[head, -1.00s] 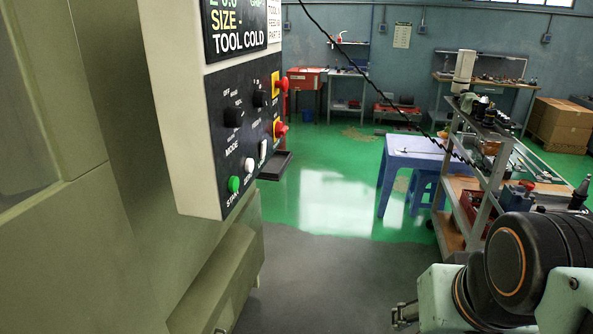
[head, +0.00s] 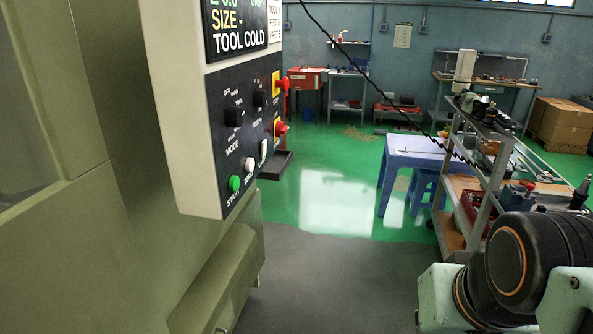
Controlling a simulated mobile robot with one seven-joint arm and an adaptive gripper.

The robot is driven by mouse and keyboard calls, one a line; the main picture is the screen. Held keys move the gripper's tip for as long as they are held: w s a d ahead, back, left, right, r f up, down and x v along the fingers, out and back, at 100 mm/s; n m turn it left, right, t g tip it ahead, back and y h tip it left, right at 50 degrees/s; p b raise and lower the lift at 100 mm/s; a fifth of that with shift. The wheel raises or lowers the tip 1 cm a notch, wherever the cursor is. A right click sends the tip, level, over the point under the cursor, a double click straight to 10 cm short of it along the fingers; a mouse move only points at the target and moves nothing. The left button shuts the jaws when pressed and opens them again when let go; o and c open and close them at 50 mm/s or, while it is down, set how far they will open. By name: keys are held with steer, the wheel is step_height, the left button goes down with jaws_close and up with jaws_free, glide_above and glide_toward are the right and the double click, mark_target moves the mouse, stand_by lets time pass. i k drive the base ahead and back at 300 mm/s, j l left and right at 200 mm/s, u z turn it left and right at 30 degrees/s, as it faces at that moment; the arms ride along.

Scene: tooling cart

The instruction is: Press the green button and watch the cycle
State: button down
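The green button (head: 234,184) is a round knob at the lower left of the machine's black control panel (head: 216,133), just above the word START. Nothing touches it. A white button (head: 249,165) is up and to its right. Above the controls, a screen (head: 231,26) reads SIZE and TOOL COLD. My arm shows at the lower right, well apart from the panel. My gripper cannot be made out.
A blue table (head: 412,151) and a loaded cart (head: 479,123) stand to the right. The floor (head: 310,285) between panel and arm is clear.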

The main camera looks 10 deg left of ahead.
mark_target(235, 182)
steer(key=k+j+u, duration=0.15)
steer(key=j+u, duration=0.35)
steer(key=k+j+u, duration=0.1)
steer(key=j+u, duration=0.2)
steer(key=u, duration=0.2)
steer(key=j, duration=0.55)
steer(key=l, duration=0.6)
